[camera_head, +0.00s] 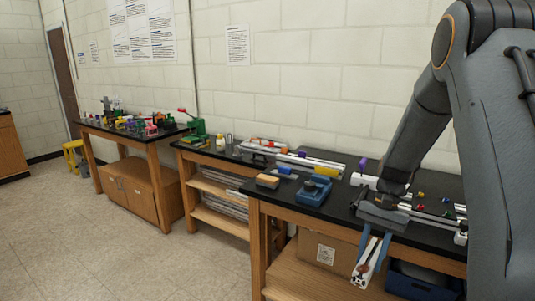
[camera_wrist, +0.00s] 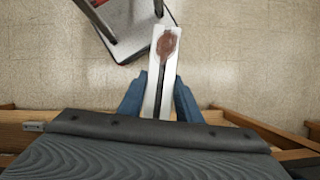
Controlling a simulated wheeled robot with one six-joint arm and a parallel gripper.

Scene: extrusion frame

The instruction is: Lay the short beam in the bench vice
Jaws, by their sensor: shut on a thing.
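The short beam (camera_head: 361,275) is a pale, slotted length of extrusion, and it hangs past the front edge of the right bench. My gripper (camera_head: 369,258) points down with its blue fingers shut on the beam. In the wrist view the beam (camera_wrist: 165,75) lies between the fingers (camera_wrist: 160,88) and reaches out ahead of them over the floor. A reddish-brown patch shows near its far end. A blue, low fixture (camera_head: 314,189) on the bench, left of my gripper, may be the bench vice. It is too small to tell its jaw opening.
The black bench top (camera_head: 335,215) carries long pale rails (camera_head: 312,162), a yellow block (camera_head: 326,172) and a dark board with coloured knobs (camera_head: 432,206). A cardboard box (camera_head: 325,254) and a blue bin (camera_head: 415,287) sit below. Open floor (camera_head: 190,255) lies in front.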

